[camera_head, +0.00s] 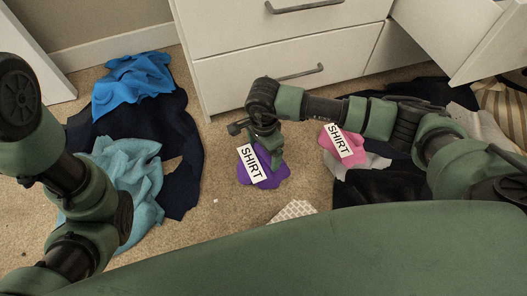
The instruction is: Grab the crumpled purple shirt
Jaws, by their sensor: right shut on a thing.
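The crumpled purple shirt (264,178) lies on the carpet in the middle of the head view, with a white "SHIRT" label on it. My right gripper (266,157) points down at its upper part and is shut on it. The fingertips are partly hidden against the cloth. The shirt still appears to be at floor level. My left arm comes in at the left edge; its gripper is out of view.
A white drawer cabinet (225,84) stands behind. A pink shirt (337,151) with a label lies to the right, near dark clothes. Blue (130,80), navy (180,140) and teal (135,170) clothes lie at left. Carpet around the purple shirt is mostly clear.

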